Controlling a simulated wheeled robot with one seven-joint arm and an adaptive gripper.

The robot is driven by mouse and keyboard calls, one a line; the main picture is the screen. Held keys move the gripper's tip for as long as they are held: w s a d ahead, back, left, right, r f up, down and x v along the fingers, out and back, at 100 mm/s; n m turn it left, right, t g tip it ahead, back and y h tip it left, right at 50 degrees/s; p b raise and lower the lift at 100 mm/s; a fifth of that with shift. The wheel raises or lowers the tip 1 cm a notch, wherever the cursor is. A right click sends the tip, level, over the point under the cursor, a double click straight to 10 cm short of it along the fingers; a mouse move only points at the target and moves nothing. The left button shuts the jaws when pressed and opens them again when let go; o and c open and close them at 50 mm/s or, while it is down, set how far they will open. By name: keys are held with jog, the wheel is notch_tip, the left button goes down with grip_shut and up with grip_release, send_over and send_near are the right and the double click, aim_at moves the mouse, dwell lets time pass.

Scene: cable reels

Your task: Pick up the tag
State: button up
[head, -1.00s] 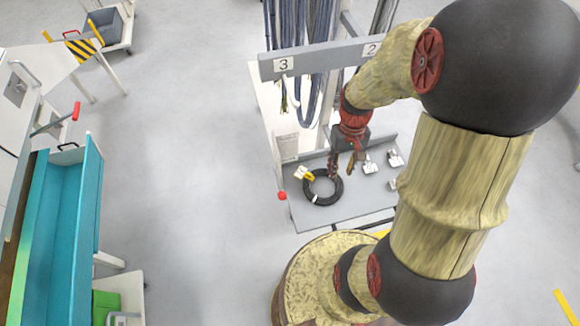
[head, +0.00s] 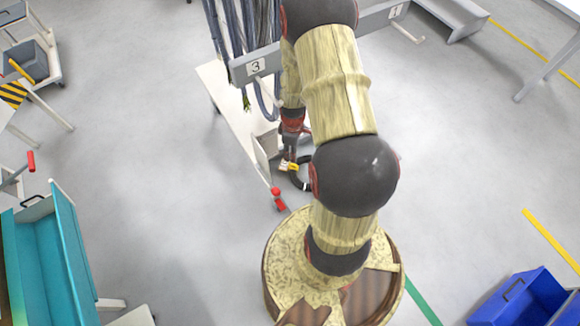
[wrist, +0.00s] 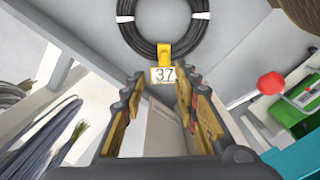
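The tag (wrist: 162,75) is a small white plate marked 37 on a yellow strap (wrist: 165,50). The strap hangs on a black cable coil (wrist: 160,30). In the wrist view my gripper (wrist: 161,83) is open, with one finger on each side of the tag's lower part. I cannot tell whether either finger touches it. In the head view the tag (head: 287,166) shows just below my gripper (head: 290,158), and my arm hides much of the coil (head: 300,183) and its shelf.
A grey rail (head: 262,64) with number plates and hanging cables stands behind my arm. A red knob (head: 277,192) is close by at the shelf's front corner. A teal bin (head: 55,255) stands left, blue crates (head: 530,298) lower right. Open floor lies between.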

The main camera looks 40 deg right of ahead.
aim_at(292, 164)
jog(key=f+b, duration=0.1)
jog(key=f, duration=0.1)
jog(key=f+b, duration=0.1)
jog(key=f, duration=0.1)
jog(key=f+b, duration=0.2)
jog(key=f, duration=0.1)
jog(key=shift+s+a, duration=0.2)
jog(key=shift+a, duration=0.15)
jog(key=shift+r, duration=0.1)
jog(key=shift+c, duration=0.4)
grip_shut()
